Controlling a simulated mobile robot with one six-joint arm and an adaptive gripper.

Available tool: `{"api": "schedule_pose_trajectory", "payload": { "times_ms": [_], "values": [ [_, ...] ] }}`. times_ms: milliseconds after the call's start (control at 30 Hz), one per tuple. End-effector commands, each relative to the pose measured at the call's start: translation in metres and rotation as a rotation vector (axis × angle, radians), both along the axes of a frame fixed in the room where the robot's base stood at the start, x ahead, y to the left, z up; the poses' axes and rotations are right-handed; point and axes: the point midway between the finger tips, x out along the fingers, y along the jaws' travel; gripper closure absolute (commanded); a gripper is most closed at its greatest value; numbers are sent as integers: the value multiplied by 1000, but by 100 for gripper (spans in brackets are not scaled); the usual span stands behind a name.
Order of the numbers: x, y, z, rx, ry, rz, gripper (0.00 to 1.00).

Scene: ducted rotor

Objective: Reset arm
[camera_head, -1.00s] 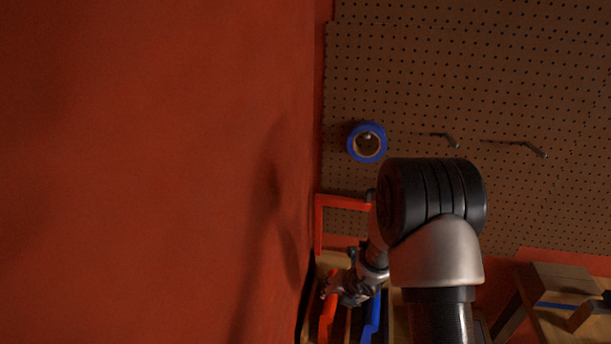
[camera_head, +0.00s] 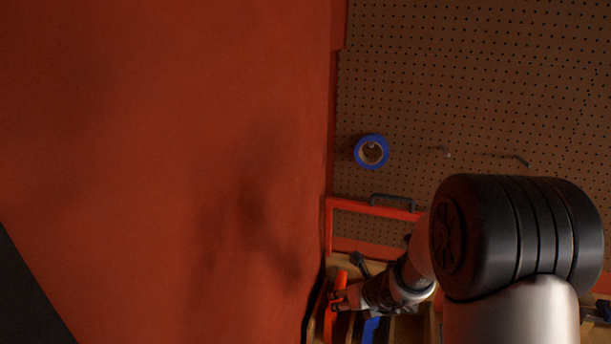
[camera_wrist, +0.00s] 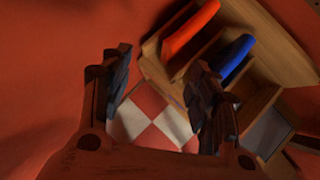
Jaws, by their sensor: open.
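My gripper (camera_wrist: 160,95) is open and empty in the wrist view, its two dark fingers well apart. Between and beyond the fingers lies a red and white checkered surface (camera_wrist: 160,118). In the head view my gripper (camera_head: 335,299) is small and low, in front of a wooden organizer (camera_head: 313,322). Its fingers appear close to an orange handle (camera_head: 341,279), but I cannot tell if they touch it. My large arm joint hides much of the lower right.
The wooden organizer (camera_wrist: 262,100) holds an orange handle (camera_wrist: 190,28) and a blue handle (camera_wrist: 237,58). A blue tape roll (camera_head: 372,151) hangs on the pegboard (camera_head: 470,100). A red frame with a dark handle (camera_head: 392,203) stands below it. A red wall (camera_head: 170,150) fills the left.

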Motion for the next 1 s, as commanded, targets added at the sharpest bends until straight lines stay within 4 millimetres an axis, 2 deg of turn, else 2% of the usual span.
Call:
{"api": "schedule_pose_trajectory", "payload": {
  "times_ms": [33, 133, 233, 300, 433, 567, 600, 733, 800, 900, 1000],
  "values": [
    [-2, 7, 21, -30, -46, 87, 45],
    [-12, 25, 61, -116, -143, 299, 45],
    [-36, 45, 107, -238, -262, 573, 45],
    [-61, 59, 136, -345, -348, 790, 45],
    [-119, 72, 175, -567, -479, 1189, 45],
    [-181, 68, 195, -808, -558, 1575, 45],
    [-201, 63, 198, -884, -569, 1691, 45],
    [-256, 36, 202, -1124, -552, 2048, 45],
    [-280, 18, 202, -1233, -512, 2207, 45],
    [-303, -5, 202, -1348, -439, 2384, 45],
    [-317, -22, 202, -1413, -376, 2491, 45]
  ]
}}
